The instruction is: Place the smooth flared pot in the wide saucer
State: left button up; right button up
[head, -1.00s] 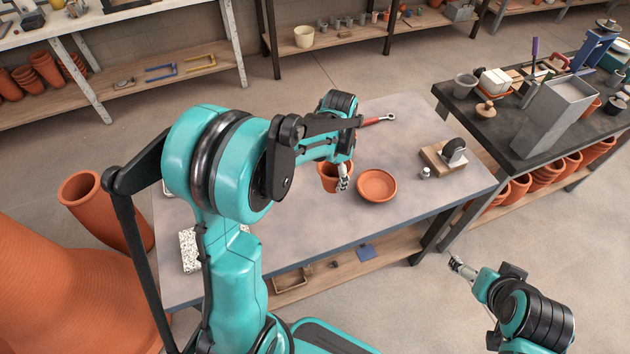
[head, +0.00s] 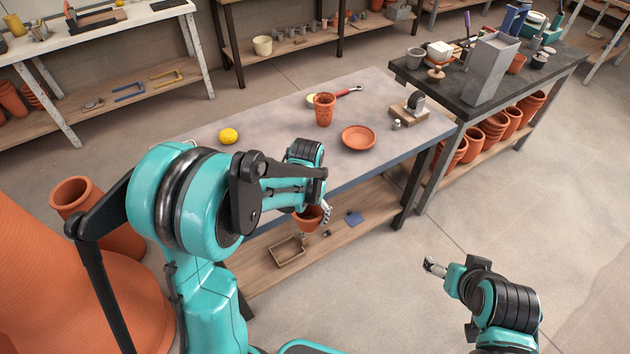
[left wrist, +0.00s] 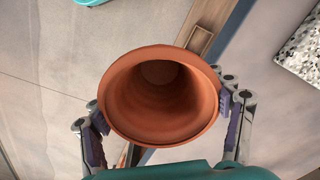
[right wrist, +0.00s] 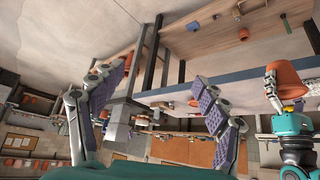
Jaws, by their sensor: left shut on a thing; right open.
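The smooth flared pot (head: 306,220) is plain terracotta and hangs in my left gripper (left wrist: 163,122), in front of the table's near edge. In the left wrist view its open mouth (left wrist: 160,98) faces the camera, with a finger on each side of the rim. It also shows in the right wrist view (right wrist: 287,78). The wide saucer (head: 358,137) is a shallow terracotta dish on the table, empty, up and to the right of the held pot in the head view. My right gripper (head: 434,266) is open and empty, over the floor at the lower right.
A textured terracotta pot (head: 324,110) stands left of the saucer on the table (head: 275,117). A red-handled tool (head: 347,91) lies behind it. A yellow ball (head: 229,136) sits farther left. A wooden block with a dark wheel (head: 408,110) stands right of the saucer. A dark bench (head: 400,66) is beyond.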

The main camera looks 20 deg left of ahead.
aim_at(358, 140)
jog(key=i+l+u, duration=0.2)
jog(key=l, duration=0.2)
jog(key=i+l+u, duration=0.2)
jog(key=l, duration=0.15)
jog(key=l+u, duration=0.2)
jog(key=l, duration=0.2)
jog(key=l+u, duration=0.2)
jog(key=l, duration=0.25)
jog(key=i, duration=0.05)
